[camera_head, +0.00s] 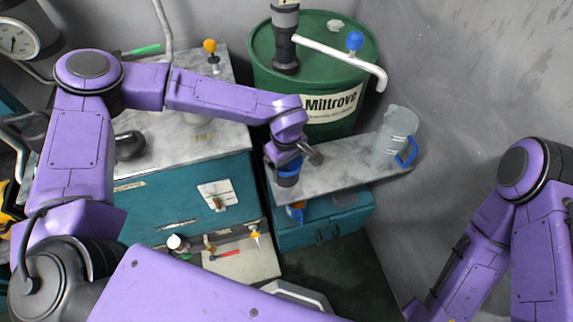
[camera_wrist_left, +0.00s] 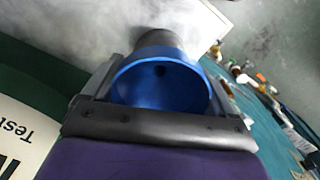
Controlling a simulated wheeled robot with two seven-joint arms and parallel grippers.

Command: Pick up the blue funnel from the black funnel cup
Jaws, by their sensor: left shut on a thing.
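The blue funnel (camera_wrist_left: 160,82) sits between the two fingers of my left gripper (camera_wrist_left: 158,95) in the left wrist view, and I look down into its open rim. The gripper is shut on it. In the head view the funnel (camera_head: 290,167) shows as a blue band at my left gripper (camera_head: 290,158). The black funnel cup (camera_head: 287,180) is right below it on the grey marble top, and it also shows dark beyond the funnel in the left wrist view (camera_wrist_left: 157,38). I cannot tell whether the funnel still touches the cup. My right gripper is not in view.
A clear jug with a blue handle (camera_head: 396,135) stands on the marble shelf (camera_head: 345,165) to the right. Behind is the green Miltrove drum (camera_head: 325,120) with a pump and white spout. Teal cabinets (camera_head: 180,200) stand left. Free marble lies between cup and jug.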

